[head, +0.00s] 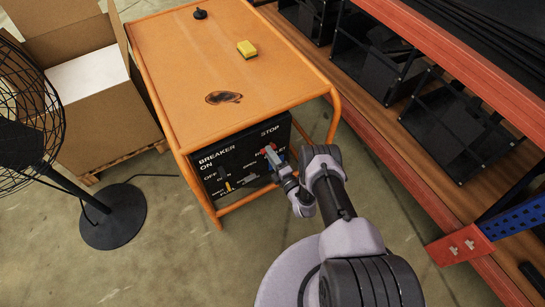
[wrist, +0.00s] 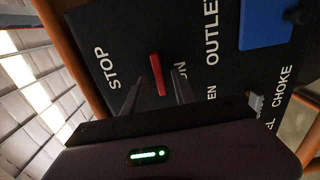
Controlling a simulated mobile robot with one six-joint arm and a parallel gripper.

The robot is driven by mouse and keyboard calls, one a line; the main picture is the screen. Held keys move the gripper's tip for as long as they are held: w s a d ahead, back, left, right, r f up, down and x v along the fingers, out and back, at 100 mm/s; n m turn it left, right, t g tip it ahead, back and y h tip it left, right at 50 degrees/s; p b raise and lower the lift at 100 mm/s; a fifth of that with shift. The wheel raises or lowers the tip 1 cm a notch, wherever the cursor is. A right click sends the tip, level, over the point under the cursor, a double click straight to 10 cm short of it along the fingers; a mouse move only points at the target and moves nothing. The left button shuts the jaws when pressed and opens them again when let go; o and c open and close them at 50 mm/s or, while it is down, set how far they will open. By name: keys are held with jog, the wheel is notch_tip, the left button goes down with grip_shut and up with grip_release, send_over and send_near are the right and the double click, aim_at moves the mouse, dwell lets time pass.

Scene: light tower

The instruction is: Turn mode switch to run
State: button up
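The mode switch is a red lever (wrist: 157,72) on the black control panel (wrist: 120,25). In the wrist view the word STOP stands to its left. A partly covered label ending in "UN" is on its right, behind a finger. My gripper (wrist: 160,80) has one finger on each side of the lever, with narrow gaps showing, so it looks open around it. In the head view my gripper (head: 274,163) is at the panel's right half, by the red lever (head: 268,150), and hides part of the lettering. Which way the lever points is hard to tell.
A blue outlet cover (wrist: 265,22) and a small grey choke knob (wrist: 256,101) are near my gripper. The panel sits under an orange frame top (head: 200,60) bearing a yellow sponge (head: 247,49). A fan (head: 110,215) and cardboard box (head: 105,120) stand left; a shelf rack (head: 440,165) right.

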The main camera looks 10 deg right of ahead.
jog(key=p+v, duration=0.1)
jog(key=v, duration=1.6)
jog(key=shift+s, duration=0.15)
